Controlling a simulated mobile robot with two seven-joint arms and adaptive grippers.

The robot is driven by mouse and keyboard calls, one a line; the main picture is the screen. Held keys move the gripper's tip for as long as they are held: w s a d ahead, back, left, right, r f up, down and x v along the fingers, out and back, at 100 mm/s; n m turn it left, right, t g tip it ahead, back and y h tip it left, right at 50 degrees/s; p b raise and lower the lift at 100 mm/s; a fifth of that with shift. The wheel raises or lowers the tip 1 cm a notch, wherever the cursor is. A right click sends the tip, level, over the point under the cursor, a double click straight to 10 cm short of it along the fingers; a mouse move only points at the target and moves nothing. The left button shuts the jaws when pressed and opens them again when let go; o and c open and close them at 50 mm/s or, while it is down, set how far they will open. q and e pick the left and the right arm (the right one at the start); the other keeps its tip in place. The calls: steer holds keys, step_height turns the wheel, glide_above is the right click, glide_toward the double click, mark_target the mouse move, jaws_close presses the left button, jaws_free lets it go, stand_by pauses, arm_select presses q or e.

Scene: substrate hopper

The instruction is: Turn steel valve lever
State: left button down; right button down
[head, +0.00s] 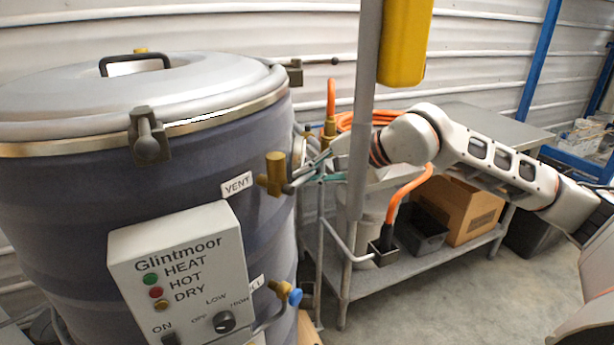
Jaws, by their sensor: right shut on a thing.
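The brass vent valve (272,174) sticks out from the right side of a large dark hopper (70,190), beside a label reading VENT. My right gripper (303,181) reaches in from the right and is shut at this valve, on its steel lever. The fingers cover most of the lever, so its exact angle is hard to tell. A lower brass valve with a blue handle (295,297) sits further down the hopper, clear of the gripper. My left gripper is not in view.
A grey post (362,110) with a yellow box (404,42) stands close to my right gripper. A control panel (185,275) is on the hopper front. A brass fitting with an orange hose (331,100) is behind the gripper. A metal cart (470,118) holds a cardboard box (458,208).

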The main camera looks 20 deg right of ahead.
steer(key=shift+r, duration=0.1)
steer(key=c, duration=2.2)
jaws_free()
steer(key=shift+o, duration=0.2)
steer(key=v, duration=1.2)
steer(key=shift+d, duration=0.1)
